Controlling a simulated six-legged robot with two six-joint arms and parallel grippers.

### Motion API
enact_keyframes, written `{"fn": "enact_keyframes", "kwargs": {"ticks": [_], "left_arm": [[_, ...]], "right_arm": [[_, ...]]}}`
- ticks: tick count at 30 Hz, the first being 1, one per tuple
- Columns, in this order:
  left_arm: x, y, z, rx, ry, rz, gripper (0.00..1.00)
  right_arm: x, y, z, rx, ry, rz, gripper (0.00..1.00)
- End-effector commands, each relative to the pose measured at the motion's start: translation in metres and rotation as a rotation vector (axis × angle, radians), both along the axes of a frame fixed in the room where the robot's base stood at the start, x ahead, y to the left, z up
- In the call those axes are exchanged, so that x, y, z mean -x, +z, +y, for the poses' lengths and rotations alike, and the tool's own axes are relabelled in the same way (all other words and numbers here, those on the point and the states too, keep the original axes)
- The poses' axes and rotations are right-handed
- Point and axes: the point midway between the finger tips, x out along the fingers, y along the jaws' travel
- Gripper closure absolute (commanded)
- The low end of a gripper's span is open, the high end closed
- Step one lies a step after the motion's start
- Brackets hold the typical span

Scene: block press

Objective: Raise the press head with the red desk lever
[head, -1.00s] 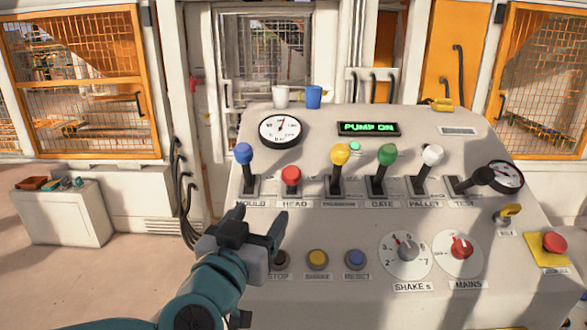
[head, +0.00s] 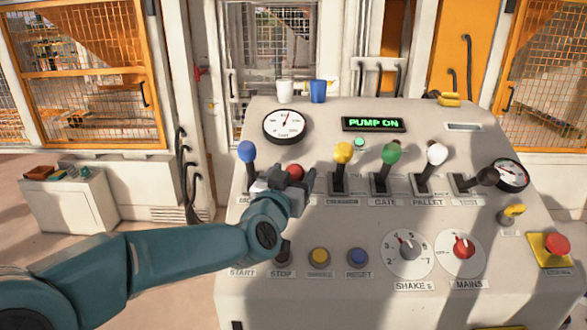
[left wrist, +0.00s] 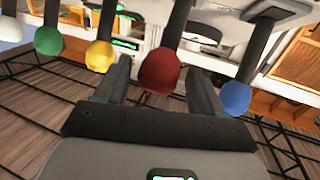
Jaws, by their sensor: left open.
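The red HEAD lever's knob (head: 295,171) shows just above my left gripper in the head view, its shaft hidden by the gripper. My left gripper (head: 291,180) is open at the lever. In the left wrist view the red knob (left wrist: 159,74) lies between the two spread fingers of my left gripper (left wrist: 158,85), with visible gaps on both sides. The blue lever (head: 247,152) stands close to the left and the yellow lever (head: 342,153) to the right. My right gripper is not in view.
The green lever (head: 390,153) and white lever (head: 437,153) stand farther right on the sloping desk. A lit display (head: 374,124) reads PUMP ON. Two cups, one white (head: 285,88) and one blue (head: 318,91), stand at the desk's back edge. A red button (head: 557,244) is at the right.

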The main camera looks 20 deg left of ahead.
Motion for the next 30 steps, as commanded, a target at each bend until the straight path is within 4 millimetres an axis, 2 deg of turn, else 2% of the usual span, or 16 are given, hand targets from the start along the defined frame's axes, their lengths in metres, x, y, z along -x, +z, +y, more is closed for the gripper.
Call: {"fn": "enact_keyframes", "kwargs": {"ticks": [4,11,14,15,17,18,30], "left_arm": [[-0.0089,-0.0009,0.0,0.0,0.0,0.002,0.32],[-0.0095,-0.0011,0.0003,0.0,0.0,0.001,0.32],[-0.0093,-0.0011,0.0002,0.0,0.0,0.001,0.61],[-0.0093,-0.001,0.0003,0.0,0.0,0.001,0.74],[-0.0093,-0.0012,0.0003,0.0,0.0,0.002,0.93],[-0.0093,-0.0013,0.0002,0.0,0.0,0.002,1.0],[-0.0098,0.0011,0.009,0.0,0.001,0.001,1.0]], "right_arm": [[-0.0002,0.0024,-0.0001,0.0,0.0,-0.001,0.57],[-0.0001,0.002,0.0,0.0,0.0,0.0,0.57],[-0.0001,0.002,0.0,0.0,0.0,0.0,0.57],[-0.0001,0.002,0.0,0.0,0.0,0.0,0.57],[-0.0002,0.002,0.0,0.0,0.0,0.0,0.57],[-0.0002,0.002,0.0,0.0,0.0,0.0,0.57],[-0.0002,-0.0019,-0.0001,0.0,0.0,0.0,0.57]]}}
